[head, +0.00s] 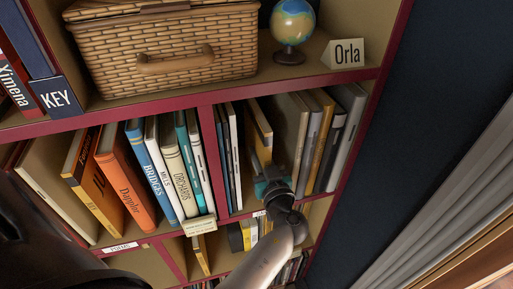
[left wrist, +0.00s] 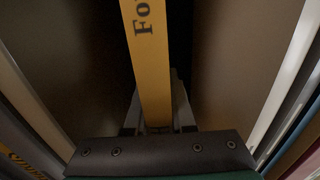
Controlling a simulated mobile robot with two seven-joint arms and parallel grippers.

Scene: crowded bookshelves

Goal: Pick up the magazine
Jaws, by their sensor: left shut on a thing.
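A thin yellow-spined item with dark lettering beginning "Fo" (left wrist: 150,60) stands between the two fingers of my left gripper (left wrist: 157,115) in the left wrist view. I take it for the magazine; the rest of its title is out of frame. In the head view the yellow item (head: 262,125) stands upright and slightly tilted in the right compartment of the middle shelf. My left gripper (head: 265,175) reaches in there, shut on its lower part. The item's bottom is hidden by the gripper. My right gripper is not in view.
Thin books (head: 232,160) stand left of the gripper and several grey and tan volumes (head: 325,140) close on its right. A red divider (head: 212,155) separates the left compartment's books. A wicker basket (head: 165,45), globe (head: 292,20) and "Orla" sign (head: 344,53) stand above.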

